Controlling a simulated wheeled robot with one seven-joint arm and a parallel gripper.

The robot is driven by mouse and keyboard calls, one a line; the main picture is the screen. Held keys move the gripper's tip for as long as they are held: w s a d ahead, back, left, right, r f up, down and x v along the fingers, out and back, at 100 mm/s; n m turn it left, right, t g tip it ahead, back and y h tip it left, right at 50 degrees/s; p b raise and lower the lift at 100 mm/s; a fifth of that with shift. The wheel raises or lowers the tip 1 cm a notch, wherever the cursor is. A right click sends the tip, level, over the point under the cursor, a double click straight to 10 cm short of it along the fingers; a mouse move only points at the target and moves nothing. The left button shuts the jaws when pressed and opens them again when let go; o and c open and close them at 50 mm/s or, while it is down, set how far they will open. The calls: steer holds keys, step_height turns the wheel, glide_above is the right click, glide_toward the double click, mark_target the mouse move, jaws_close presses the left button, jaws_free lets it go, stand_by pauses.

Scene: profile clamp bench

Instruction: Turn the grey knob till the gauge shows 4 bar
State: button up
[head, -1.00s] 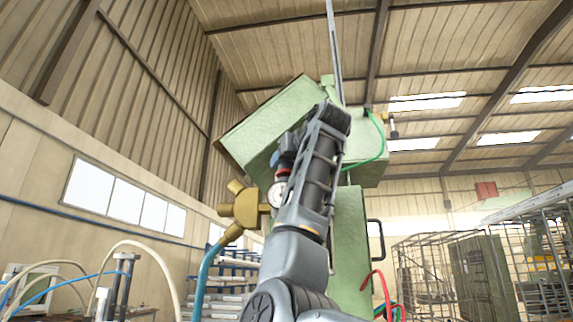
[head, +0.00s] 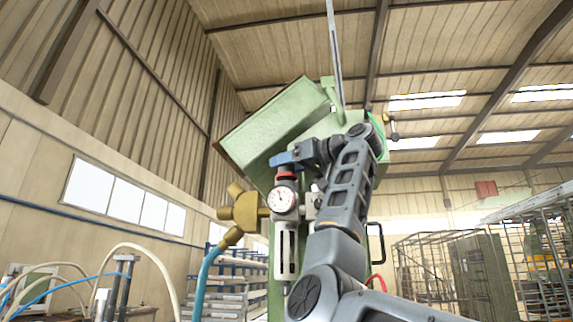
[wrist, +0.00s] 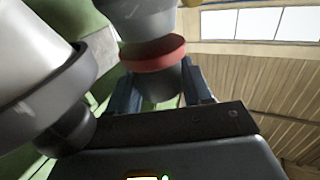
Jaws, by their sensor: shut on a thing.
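The grey knob (wrist: 158,84), with a red ring beside it, sits between the blue fingers of my gripper (wrist: 166,91) in the wrist view. In the head view my gripper (head: 288,160) is shut on the knob from above; the fingers cover most of it, and the red ring shows just below. The round white gauge (head: 283,199) is below the ring, facing the head camera. Its dial is clear of my arm, but its needle and figures are too small to read.
A brass fitting (head: 243,207) with a blue hose (head: 205,272) is left of the gauge. A green machine housing (head: 275,125) stands close behind my gripper. A grey unit with a slotted front (head: 287,252) hangs below the gauge. Wire cages (head: 430,265) stand at the right.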

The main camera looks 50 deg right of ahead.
stand_by(0.3)
steer(key=o, duration=0.9)
steer(key=shift+o, duration=0.2)
steer(key=s+b, duration=0.1)
steer(key=s, duration=0.3)
steer(key=s+d+b, duration=0.1)
steer(key=s, duration=0.1)
steer(key=shift+s+f+b, duration=0.1)
steer(key=shift+s+b, duration=0.2)
steer(key=shift+s, duration=0.55)
